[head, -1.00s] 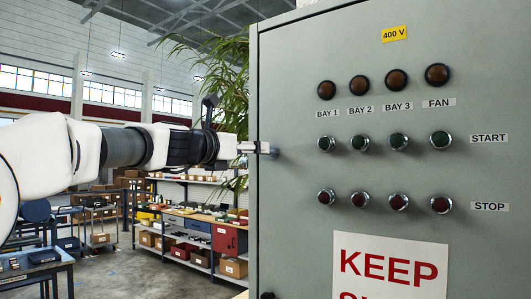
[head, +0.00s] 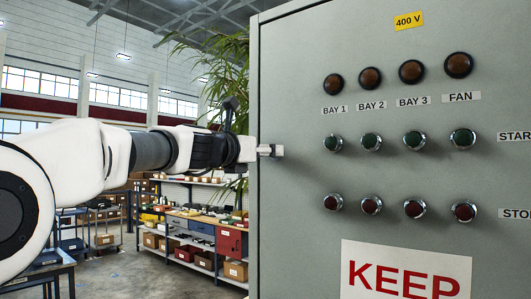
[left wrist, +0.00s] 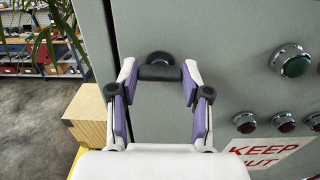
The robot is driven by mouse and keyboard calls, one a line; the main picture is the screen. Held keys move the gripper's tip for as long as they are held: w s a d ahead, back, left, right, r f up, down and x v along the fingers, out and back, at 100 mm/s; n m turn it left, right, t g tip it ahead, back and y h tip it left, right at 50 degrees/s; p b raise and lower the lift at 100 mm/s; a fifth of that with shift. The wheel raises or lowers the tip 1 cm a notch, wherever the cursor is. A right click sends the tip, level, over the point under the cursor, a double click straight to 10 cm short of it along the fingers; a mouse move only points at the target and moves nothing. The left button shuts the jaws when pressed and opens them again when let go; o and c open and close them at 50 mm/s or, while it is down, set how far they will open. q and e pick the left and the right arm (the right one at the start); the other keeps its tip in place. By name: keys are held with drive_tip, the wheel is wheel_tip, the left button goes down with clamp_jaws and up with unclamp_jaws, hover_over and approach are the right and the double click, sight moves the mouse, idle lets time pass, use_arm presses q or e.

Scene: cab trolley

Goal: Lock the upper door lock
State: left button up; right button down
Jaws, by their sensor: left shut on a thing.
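The upper door lock (left wrist: 160,72) is a dark knob with a bar, on the grey cabinet door near its left edge. In the left wrist view the bar lies crosswise between my fingertips, with a round dark part just above it. My left gripper (left wrist: 160,76) is shut on it, one purple-padded finger at each end. In the head view my left gripper (head: 270,150) reaches in from the left to the door's edge and hides the lock. The cabinet door (head: 300,245) looks closed. My right gripper is not in view.
The door carries brown lamps (head: 370,78), green start buttons (head: 372,142), red stop buttons (head: 371,204) and a KEEP sign (head: 405,275). A plant (head: 215,65) stands behind the cabinet. A wooden box (left wrist: 88,115) is left of the cabinet. Open floor and benches lie farther left.

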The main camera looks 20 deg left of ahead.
use_arm(q)
drive_tip(key=shift+w+f+m, duration=0.1)
drive_tip(key=shift+f+m, duration=0.15)
drive_tip(key=shift+m, duration=0.05)
drive_tip(key=m+b, duration=0.3)
drive_tip(key=m, duration=0.5)
drive_tip(key=m+b, duration=0.3)
drive_tip(key=m, duration=0.6)
drive_tip(key=shift+d+r, duration=0.1)
drive_tip(key=shift+r, duration=0.1)
drive_tip(key=shift+w+r+m, duration=0.1)
drive_tip(key=shift+m, duration=0.2)
